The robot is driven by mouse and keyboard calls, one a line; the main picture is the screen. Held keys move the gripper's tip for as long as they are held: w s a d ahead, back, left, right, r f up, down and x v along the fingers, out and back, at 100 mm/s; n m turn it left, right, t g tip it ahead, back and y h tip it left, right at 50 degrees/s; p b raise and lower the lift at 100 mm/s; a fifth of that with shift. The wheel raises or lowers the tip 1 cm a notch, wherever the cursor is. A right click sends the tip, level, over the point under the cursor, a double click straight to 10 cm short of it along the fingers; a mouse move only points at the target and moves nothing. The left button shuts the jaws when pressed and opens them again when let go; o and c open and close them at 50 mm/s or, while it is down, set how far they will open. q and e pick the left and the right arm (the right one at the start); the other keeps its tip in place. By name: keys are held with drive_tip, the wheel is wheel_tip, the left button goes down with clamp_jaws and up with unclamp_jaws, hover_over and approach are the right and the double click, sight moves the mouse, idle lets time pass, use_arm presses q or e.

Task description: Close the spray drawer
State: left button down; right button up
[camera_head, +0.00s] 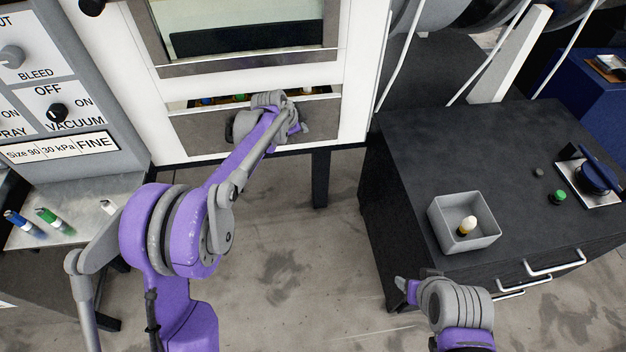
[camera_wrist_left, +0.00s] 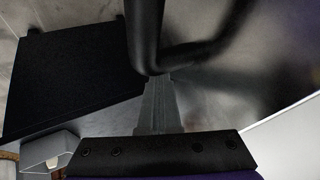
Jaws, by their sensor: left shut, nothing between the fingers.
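The spray drawer is the grey metal-fronted drawer (camera_head: 188,133) low in the white cabinet. It stands partly open: a narrow gap above its front shows small blue, green and pale-topped items inside. My left arm reaches across its front and hides the middle. My left gripper (camera_head: 303,130) is at the right half of the front, shut and empty. In the left wrist view its closed fingers (camera_wrist_left: 158,105) point at a black bar handle (camera_wrist_left: 145,40) on a brushed metal face (camera_wrist_left: 215,85); I cannot tell if they touch. My right gripper (camera_head: 402,285) is low, away from the drawer.
A black cabinet (camera_head: 400,150) at right carries a grey bin (camera_head: 450,240) with a small yellow and white item. A control panel (camera_head: 50,95) stands at left, above a metal shelf (camera_head: 75,220) with capped bottles. The floor between is clear.

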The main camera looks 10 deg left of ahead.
use_arm(q)
drive_tip(key=w, duration=0.1)
drive_tip(key=w+a, duration=0.1)
drive_tip(key=shift+w+r, duration=0.25)
drive_tip(key=shift+w, duration=0.1)
drive_tip(key=shift+d, duration=0.1)
